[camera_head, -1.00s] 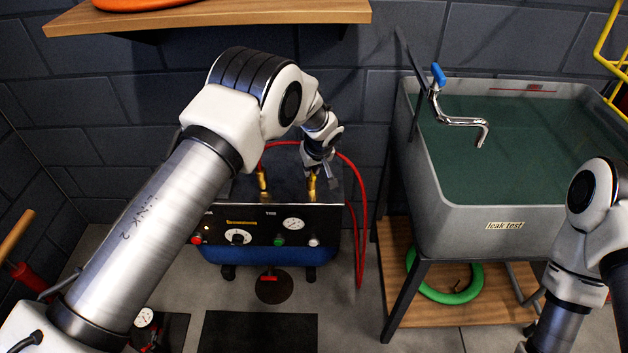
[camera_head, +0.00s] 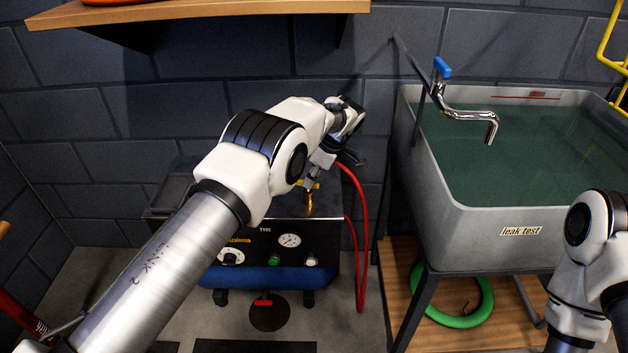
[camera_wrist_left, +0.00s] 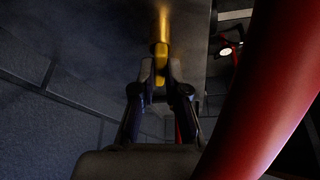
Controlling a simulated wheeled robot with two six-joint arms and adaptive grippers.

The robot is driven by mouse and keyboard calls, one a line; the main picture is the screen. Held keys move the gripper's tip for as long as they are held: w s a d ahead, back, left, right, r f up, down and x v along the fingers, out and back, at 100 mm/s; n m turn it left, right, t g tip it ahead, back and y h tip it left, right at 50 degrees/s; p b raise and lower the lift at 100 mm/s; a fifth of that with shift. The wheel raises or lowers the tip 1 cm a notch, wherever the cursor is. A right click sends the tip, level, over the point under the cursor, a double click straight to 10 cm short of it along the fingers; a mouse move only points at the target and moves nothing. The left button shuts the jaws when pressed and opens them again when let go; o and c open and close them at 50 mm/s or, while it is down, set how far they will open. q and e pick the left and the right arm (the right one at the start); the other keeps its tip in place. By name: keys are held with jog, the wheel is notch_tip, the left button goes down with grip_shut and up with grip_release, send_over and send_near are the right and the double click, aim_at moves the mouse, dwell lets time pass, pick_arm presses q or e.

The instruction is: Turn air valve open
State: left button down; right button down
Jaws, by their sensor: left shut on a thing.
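The compressor (camera_head: 262,243), a black-panelled box with a blue base, stands against the wall. A brass valve (camera_head: 309,200) with a yellow handle (camera_head: 314,185) rises from its top. My left gripper (camera_head: 311,183) reaches down to this handle from behind and above. In the left wrist view the two fingers (camera_wrist_left: 160,80) are closed on the yellow handle (camera_wrist_left: 161,62), below the brass body (camera_wrist_left: 162,25). My left arm hides the left part of the compressor's top. My right arm shows at the right edge, but its gripper is out of frame.
A red hose (camera_head: 361,220) loops beside the compressor and crosses close to the camera in the left wrist view (camera_wrist_left: 262,90). The grey leak-test tank (camera_head: 455,222) stands to the right. A wooden shelf (camera_head: 200,14) hangs above.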

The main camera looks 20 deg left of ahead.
pick_arm(q)
jog(key=shift+w+a+r+n+g, duration=0.1)
jog(key=shift+n+g, duration=0.05)
jog(key=shift+n, duration=0.25)
jog(key=shift+w+r+n+g, duration=0.1)
jog(key=shift+n+g, duration=0.05)
jog(key=shift+n, duration=0.25)
jog(key=c, duration=1.2)
grip_release()
jog(key=shift+f, duration=0.15)
notch_tip(320, 180, up, 10)
